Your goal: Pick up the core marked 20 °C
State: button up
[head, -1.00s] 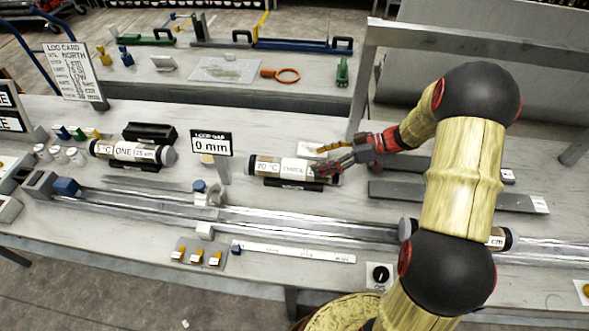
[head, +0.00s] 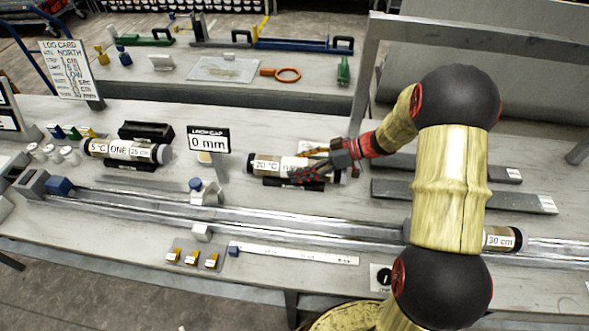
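The core marked 20 °C (head: 262,165) is a cylinder with a white label and dark end cap, lying on a low black cradle (head: 278,182) in the middle of the bench. My gripper (head: 304,166) reaches in from the right over the middle of this core. Its fingers are spread, one towards the far side and one across the near side, hiding the middle of the label. Whether they touch the core cannot be told. Another core marked 5 °C ONE 25 cm (head: 130,151) lies at the left. A third core marked 30 cm (head: 503,239) lies at the right, partly behind my arm.
A sign reading 0 mm (head: 208,139) stands left of the 20 °C core. A long metal rail (head: 300,222) runs along the front. Grey bars (head: 505,202) lie to the right. A metal frame post (head: 366,80) stands behind my gripper.

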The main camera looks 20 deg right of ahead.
jog(key=shift+c, duration=1.2)
grip_shut()
jog(key=shift+w+r, duration=0.1)
